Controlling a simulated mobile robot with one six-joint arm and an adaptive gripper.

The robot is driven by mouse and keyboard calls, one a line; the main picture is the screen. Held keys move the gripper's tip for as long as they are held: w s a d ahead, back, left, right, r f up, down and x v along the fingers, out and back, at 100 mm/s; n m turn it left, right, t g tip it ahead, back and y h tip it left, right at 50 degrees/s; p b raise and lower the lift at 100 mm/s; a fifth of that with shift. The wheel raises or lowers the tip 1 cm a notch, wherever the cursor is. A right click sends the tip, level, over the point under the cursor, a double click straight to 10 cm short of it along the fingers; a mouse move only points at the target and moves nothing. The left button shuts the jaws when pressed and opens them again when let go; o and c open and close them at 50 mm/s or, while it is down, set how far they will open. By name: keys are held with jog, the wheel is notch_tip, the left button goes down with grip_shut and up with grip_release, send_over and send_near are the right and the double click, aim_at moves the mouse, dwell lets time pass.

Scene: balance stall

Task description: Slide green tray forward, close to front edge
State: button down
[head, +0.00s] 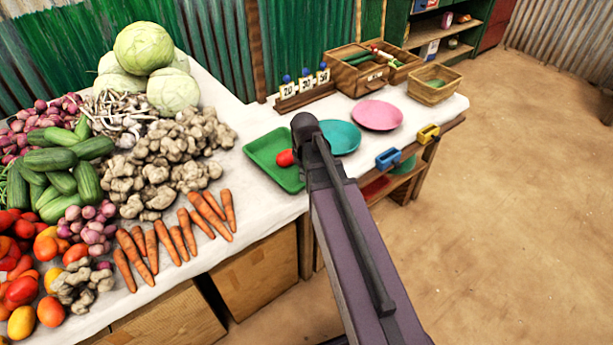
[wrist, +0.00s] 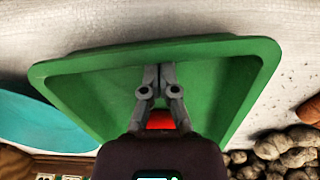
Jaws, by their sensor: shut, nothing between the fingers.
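The green tray (head: 262,148) lies on the white-topped table, left of the turquoise plate. It fills most of the wrist view (wrist: 225,75). A red item (head: 285,158) sits in it; in the wrist view (wrist: 161,120) it is partly hidden by my gripper. My gripper (wrist: 158,68) is shut and empty, over the tray's inside, with its fingertips close to the rim at the top of the wrist view. Whether the fingertips touch the tray is unclear. In the head view my arm hides the gripper and part of the tray's right side.
The turquoise plate (head: 341,136) and a pink plate (head: 377,115) stand to the right. Ginger (head: 160,160) and carrots (head: 212,212) lie to the left. A number rack (head: 302,92) and wooden boxes stand behind. Blue (head: 388,158) and yellow (head: 428,133) holders are on the front edge.

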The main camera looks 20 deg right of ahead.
jog(key=w, duration=0.3)
jog(key=shift+a+r+p, duration=0.35)
jog(key=shift+a+p, duration=0.05)
jog(key=shift+s+r+p, duration=0.25)
jog(key=shift+r+p, duration=0.45)
jog(key=shift+r, duration=0.1)
jog(key=shift+w+r+p, duration=0.15)
jog(key=shift+r+p, duration=0.45)
jog(key=shift+p, duration=0.1)
notch_tip(320, 180, up, 6)
jog(key=p, duration=0.6)
jog(key=shift+r, duration=0.25)
jog(key=s+a+r+m+p, duration=0.1)
jog(key=s+a+r+p, duration=0.1)
jog(key=s, duration=0.3)
jog(key=s+a+r+m+p, duration=0.2)
jog(key=s+a+r+p, duration=0.1)
jog(key=s, duration=0.3)
jog(key=shift+a+r+m+p, duration=0.3)
jog(key=shift+r+p, duration=0.35)
jog(key=shift+p, duration=0.2)
jog(key=shift+s, duration=0.1)
